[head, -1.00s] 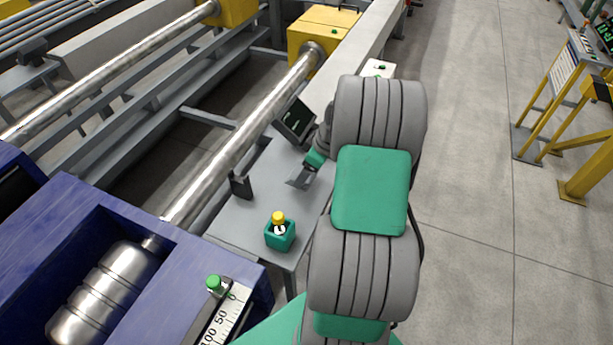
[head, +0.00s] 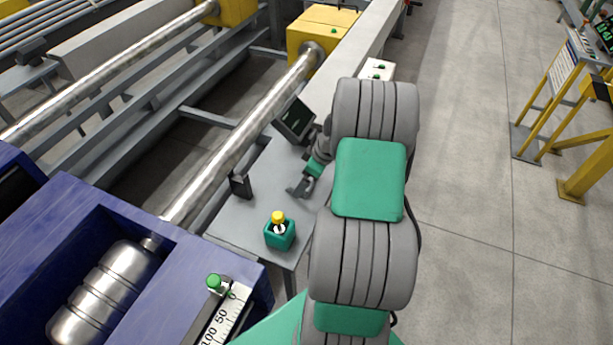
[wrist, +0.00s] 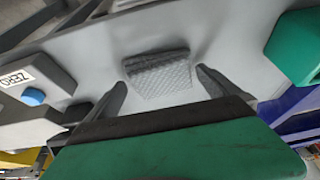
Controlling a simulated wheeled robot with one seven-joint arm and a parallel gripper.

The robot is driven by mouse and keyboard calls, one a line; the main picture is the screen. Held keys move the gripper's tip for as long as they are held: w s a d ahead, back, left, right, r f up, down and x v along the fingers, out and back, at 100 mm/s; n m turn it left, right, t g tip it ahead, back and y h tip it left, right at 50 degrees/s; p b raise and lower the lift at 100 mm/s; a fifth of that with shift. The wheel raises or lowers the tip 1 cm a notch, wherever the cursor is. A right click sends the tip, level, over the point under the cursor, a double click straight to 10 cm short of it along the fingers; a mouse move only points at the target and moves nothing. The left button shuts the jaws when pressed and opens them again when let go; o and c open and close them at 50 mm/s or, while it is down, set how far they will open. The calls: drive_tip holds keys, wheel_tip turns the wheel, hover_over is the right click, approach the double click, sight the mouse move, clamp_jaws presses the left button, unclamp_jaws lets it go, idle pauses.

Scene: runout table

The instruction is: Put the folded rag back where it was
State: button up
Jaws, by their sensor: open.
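The folded rag (wrist: 158,75) is a grey, quilted-looking cloth lying on the grey table top (head: 252,205), seen in the wrist view. My gripper (wrist: 161,78) is open. Its two dark fingers stand one on each side of the rag's near part, with a visible gap to the cloth on both sides. In the head view my gripper (head: 302,188) is low over the table, to the right of the black upright plate. I cannot make out the rag in the head view.
A teal holder (head: 279,236) with a yellow-capped bottle stands near the table's front edge. A box marked ZERO (wrist: 20,78) with a blue button is left in the wrist view. A dark screen (head: 295,120) stands behind my gripper. A steel bar (head: 240,140) runs along the left.

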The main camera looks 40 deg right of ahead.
drive_tip(key=b+v, duration=0.1)
drive_tip(key=v, duration=1.1)
drive_tip(key=a+r+m+h, duration=0.1)
drive_tip(key=a+r, duration=0.2)
drive_tip(key=a, duration=0.3)
drive_tip(key=a+r+m, duration=0.1)
drive_tip(key=a+r, duration=0.2)
drive_tip(key=a, duration=0.4)
drive_tip(key=s+a+r+m+h, duration=0.1)
drive_tip(key=s+a+m, duration=0.3)
drive_tip(key=s+a, duration=0.5)
drive_tip(key=a+r, duration=0.1)
drive_tip(key=a, duration=0.3)
drive_tip(key=shift+s, duration=0.1)
